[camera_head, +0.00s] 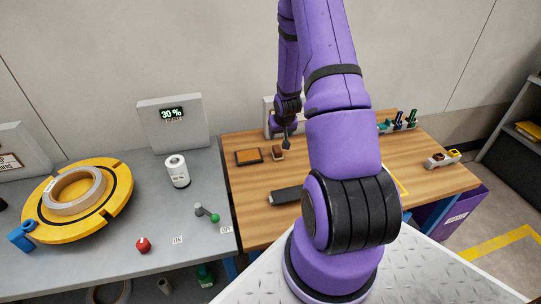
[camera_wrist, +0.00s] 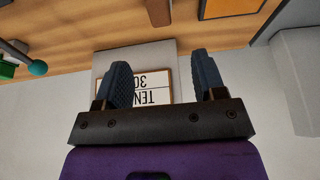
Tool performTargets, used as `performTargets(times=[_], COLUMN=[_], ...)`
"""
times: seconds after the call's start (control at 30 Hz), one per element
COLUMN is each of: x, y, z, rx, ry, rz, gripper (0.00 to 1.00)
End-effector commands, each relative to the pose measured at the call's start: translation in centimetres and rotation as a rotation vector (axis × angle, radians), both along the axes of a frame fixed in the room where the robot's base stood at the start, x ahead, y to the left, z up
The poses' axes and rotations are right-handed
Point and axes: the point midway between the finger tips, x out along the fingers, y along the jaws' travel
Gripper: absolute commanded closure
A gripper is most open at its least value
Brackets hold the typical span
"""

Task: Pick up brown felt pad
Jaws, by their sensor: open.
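A small dark brown block (camera_head: 277,153), which looks like the brown felt pad, lies on the wooden bench to the right of an orange pad in a dark frame. In the wrist view a brown piece (camera_wrist: 158,10) shows at the top edge, partly cut off. My gripper (camera_head: 287,143) hangs over the back of the bench, close to the brown block and slightly to its right. In the wrist view my gripper (camera_wrist: 162,78) is open, with nothing between its two dark ribbed fingers. The brown piece lies beyond the fingertips, apart from them.
The orange pad (camera_head: 249,157) sits left of the brown block. A sign board (camera_wrist: 155,85) with upside-down lettering stands behind the fingers. A dark bar (camera_head: 286,196) lies nearer the front. Grey bench left holds a yellow reel (camera_head: 118,190) and white canister (camera_head: 177,170).

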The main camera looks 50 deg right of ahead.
Motion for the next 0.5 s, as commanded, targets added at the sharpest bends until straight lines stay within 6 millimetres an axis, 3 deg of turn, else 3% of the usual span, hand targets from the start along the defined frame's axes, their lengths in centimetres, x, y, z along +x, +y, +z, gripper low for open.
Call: performTargets(times=[0.17, 0.5], x=[-0.4, 0.9], y=[-0.5, -1.3], z=[-1.7, -5.6], rx=[0.007, 0.007], ry=[-0.002, -0.001], rz=[-0.011, -0.010], gripper=[0.36, 0.36])
